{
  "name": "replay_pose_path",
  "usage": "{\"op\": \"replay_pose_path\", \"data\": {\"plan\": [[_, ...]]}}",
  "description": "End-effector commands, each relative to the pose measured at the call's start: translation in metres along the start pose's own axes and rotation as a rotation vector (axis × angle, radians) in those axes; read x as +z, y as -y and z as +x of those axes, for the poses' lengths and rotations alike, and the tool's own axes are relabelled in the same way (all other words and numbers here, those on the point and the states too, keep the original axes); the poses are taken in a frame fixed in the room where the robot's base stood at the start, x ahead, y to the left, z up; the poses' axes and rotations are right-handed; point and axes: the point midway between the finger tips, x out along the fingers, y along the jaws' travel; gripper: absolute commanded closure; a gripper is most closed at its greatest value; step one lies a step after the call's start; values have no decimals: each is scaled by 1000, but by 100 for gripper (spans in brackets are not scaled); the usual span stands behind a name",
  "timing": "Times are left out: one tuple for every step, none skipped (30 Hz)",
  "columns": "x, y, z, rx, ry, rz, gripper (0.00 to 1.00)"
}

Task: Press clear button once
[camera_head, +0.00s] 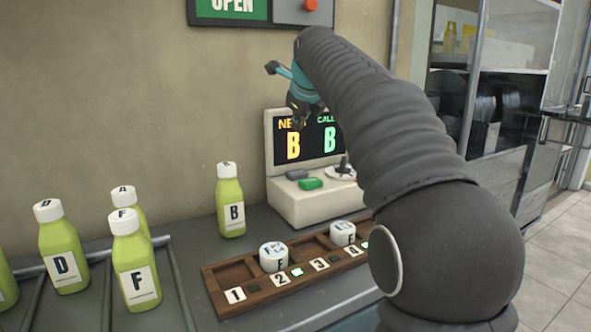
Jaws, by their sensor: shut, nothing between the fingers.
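A cream console (300,200) stands against the wall with a dark screen showing a yellow B and a green B. On its base are a grey button (297,174), a green button (311,183) and a dark joystick (342,164). I cannot read a "clear" label on either button. My gripper (303,118) is shut and empty, in front of the upper part of the screen and above the buttons, apart from them. It covers part of the screen's heading. My arm hides the console's right side.
A wooden rack (237,273) numbered 1 to 4 lies in front of the console, with white caps (273,257) in two slots. A B bottle (230,202) stands left of the console. Several more green bottles (134,262) stand further left. An OPEN sign (232,8) hangs above.

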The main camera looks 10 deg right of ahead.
Motion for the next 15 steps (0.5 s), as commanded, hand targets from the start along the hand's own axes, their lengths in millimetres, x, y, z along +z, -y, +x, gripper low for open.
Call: {"op": "replay_pose_path", "data": {"plan": [[2, -1, 0, 1, 2, 0, 100], [2, -2, 0, 1, 3, 0, 100], [2, -2, 0, 2, 3, -1, 100], [3, -2, 0, 2, 3, -2, 100], [3, -3, 0, 2, 3, -3, 100], [3, -3, 0, 2, 3, -3, 100], [3, -3, 0, 2, 3, -3, 100], [3, -3, 0, 3, 3, -3, 100], [2, -3, 0, 2, 3, -3, 100], [2, -3, 0, 2, 3, -3, 100], [2, -3, 1, 2, 3, -3, 100], [1, -4, 2, 2, 2, -3, 100], [0, -4, 2, 2, 2, -3, 100], [-1, -5, 4, 2, 2, -3, 100], [-3, -6, 5, 1, 2, -3, 100]]}}
